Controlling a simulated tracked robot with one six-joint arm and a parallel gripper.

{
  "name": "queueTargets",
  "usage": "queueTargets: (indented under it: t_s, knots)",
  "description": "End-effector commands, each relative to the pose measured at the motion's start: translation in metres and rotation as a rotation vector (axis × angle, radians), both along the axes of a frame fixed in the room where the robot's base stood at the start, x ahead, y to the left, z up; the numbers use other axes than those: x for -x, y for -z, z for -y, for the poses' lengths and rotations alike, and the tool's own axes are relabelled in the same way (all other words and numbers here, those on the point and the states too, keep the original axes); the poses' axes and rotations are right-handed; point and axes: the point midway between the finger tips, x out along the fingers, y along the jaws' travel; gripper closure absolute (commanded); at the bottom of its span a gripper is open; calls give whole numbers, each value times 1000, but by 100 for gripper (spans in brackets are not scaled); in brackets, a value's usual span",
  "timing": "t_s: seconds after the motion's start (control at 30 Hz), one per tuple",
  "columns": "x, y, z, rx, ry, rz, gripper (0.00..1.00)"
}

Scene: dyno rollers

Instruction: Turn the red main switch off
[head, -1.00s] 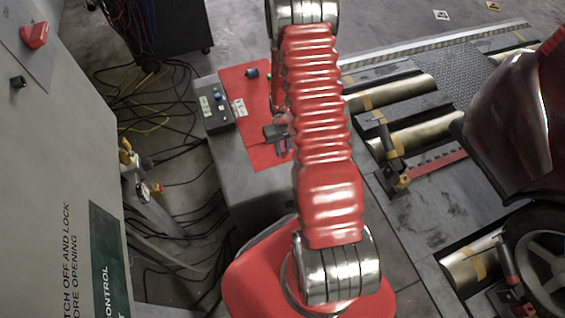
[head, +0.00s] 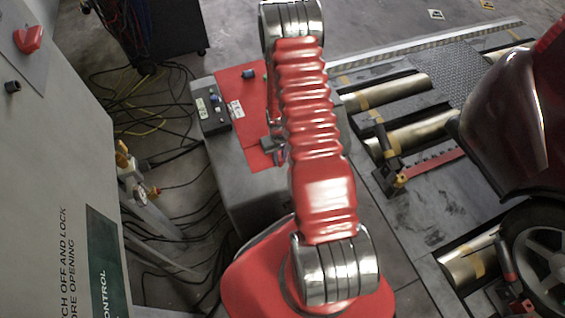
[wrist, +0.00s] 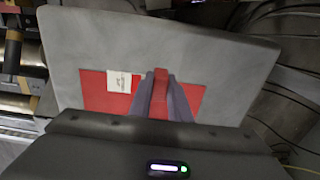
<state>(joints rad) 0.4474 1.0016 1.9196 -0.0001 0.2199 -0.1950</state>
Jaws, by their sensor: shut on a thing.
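The red main switch (head: 28,39) is a handle on a grey plate on the cabinet at the upper left in the head view. It does not show in the wrist view. My gripper (wrist: 160,76) is shut on a narrow red piece (wrist: 160,96), held between its two dark fingers. In the head view my gripper (head: 271,146) is over the red mat on the grey bench, well right of the switch and partly hidden by my arm. I cannot tell whether the red piece touches the mat.
The grey cabinet (head: 50,140) fills the left side. The red mat (head: 257,110) lies on the grey bench (head: 235,170), beside a small control box (head: 213,112). Cables (head: 160,100) cover the floor between cabinet and bench. Rollers (head: 390,95) and a dark red vehicle (head: 510,130) are at the right.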

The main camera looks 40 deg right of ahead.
Motion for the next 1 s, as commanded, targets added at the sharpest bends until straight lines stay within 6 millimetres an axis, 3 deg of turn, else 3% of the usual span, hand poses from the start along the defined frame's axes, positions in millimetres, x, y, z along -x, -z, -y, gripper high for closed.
queueTargets:
  t_s: [0.17, 0.53, 0.93, 0.97, 1.0]
  knots:
    - [0, 4, 0, 0, 0, -1, 100]
    - [1, 40, 0, 0, 1, -1, 100]
    - [1, 43, 0, 0, 1, -1, 100]
    - [0, 44, 0, 0, 1, 0, 83]
    - [0, 43, 0, 0, 1, 0, 80]
